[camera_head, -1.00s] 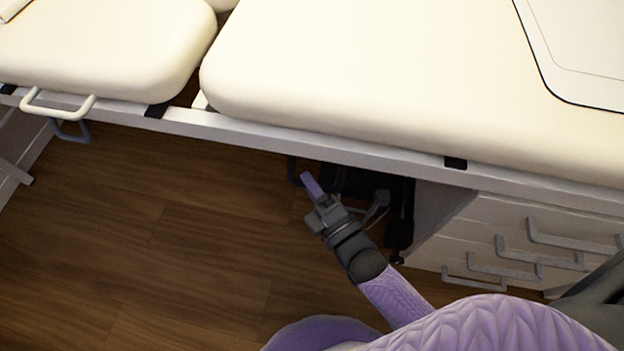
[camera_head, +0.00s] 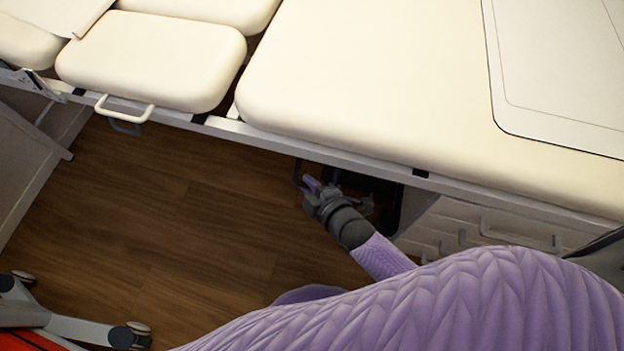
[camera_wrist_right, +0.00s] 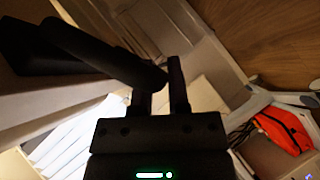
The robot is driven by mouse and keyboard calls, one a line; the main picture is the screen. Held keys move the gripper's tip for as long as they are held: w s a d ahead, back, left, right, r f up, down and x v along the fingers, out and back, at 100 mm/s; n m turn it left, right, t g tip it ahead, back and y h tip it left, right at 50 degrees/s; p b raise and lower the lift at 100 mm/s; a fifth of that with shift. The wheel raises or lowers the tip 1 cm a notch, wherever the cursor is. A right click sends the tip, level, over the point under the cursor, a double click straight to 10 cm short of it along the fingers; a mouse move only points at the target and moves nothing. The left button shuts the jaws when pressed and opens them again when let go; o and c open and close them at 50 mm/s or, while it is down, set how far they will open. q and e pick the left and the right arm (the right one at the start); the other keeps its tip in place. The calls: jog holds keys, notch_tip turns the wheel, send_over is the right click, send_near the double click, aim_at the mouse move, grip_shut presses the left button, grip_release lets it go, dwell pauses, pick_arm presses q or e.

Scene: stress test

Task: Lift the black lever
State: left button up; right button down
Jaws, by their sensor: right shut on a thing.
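The black lever (camera_head: 298,171) hangs under the front rail of a padded couch in the head view, partly hidden by my right gripper. My right gripper (camera_head: 311,184) is at the lever, under the couch edge. In the right wrist view the lever shows as a thick black bar (camera_wrist_right: 105,58) running from the upper left to the fingers. My right gripper (camera_wrist_right: 160,88) is shut on it there; the exact contact is dark and hard to see. My left gripper is in neither view.
The cream couch (camera_head: 370,90) spans the top of the head view, with a pale handle (camera_head: 124,108) at its left end. Drawers (camera_head: 480,225) stand at the right. Wooden floor (camera_head: 190,220) is open at the left. A wheeled stand (camera_head: 80,325) is at the lower left.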

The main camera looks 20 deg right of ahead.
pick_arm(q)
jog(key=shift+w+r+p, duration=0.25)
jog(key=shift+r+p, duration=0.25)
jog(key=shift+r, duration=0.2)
pick_arm(e)
jog(key=shift+s+r+g, duration=0.1)
jog(key=shift+r+g, duration=0.2)
jog(key=shift+g, duration=0.1)
jog(key=c, duration=0.6)
grip_release()
pick_arm(q)
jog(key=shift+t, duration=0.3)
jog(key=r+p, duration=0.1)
jog(key=p, duration=0.1)
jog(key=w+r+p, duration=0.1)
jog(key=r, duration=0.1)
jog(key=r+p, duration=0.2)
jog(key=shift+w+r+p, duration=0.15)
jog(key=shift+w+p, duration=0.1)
jog(key=shift+p, duration=0.05)
pick_arm(e)
jog(key=v, duration=1)
jog(key=shift+f, duration=0.1)
jog(key=shift+m, duration=0.3)
